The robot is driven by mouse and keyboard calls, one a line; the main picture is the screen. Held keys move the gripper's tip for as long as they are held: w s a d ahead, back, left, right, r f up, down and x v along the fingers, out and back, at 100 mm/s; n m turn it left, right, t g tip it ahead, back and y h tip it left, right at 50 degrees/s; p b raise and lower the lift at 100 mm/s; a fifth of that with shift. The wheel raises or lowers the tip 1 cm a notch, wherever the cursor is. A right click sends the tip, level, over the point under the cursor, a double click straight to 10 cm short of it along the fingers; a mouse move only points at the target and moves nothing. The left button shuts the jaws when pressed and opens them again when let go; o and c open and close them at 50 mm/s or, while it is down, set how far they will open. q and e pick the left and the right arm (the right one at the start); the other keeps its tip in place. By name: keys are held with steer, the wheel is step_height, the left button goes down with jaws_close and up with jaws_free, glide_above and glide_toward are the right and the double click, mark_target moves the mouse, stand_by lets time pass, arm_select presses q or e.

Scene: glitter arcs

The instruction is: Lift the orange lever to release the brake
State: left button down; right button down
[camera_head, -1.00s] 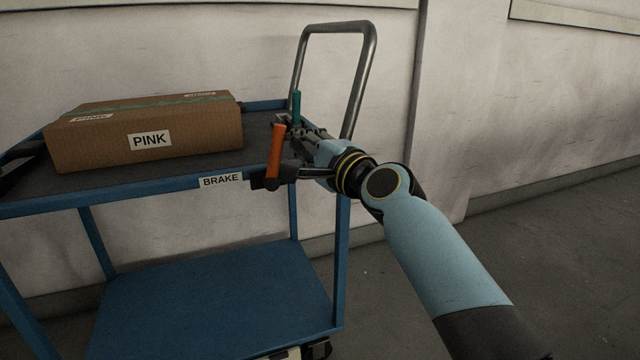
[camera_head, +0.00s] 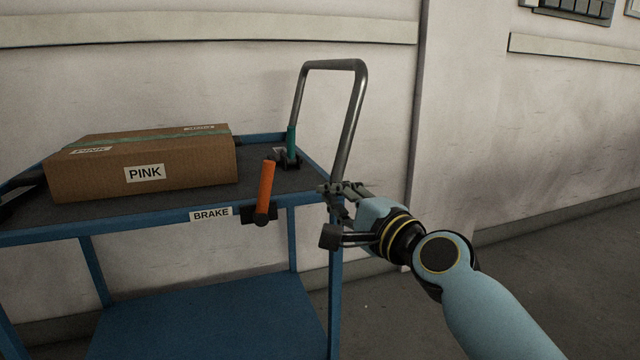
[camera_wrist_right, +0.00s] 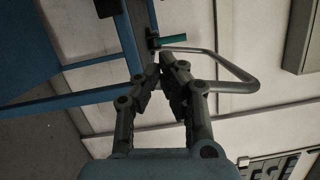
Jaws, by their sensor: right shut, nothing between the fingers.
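The orange lever (camera_head: 265,186) stands upright, tilted slightly right, on a dark mount at the front edge of the blue cart (camera_head: 130,219). A white BRAKE label (camera_head: 210,214) is just left of it. My right gripper (camera_head: 326,188) is shut and empty, to the right of the lever and apart from it, near the cart's right corner. In the right wrist view the fingers (camera_wrist_right: 165,62) meet at their tips with nothing between them. My left gripper is in neither view.
A cardboard box (camera_head: 195,166) marked PINK sits on the cart's top. A teal lever (camera_head: 291,142) stands at the back right by the grey push handle (camera_head: 350,120). The wall is close behind; floor (camera_head: 560,250) is clear to the right.

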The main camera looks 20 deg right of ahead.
steer(key=shift+v, duration=1.6)
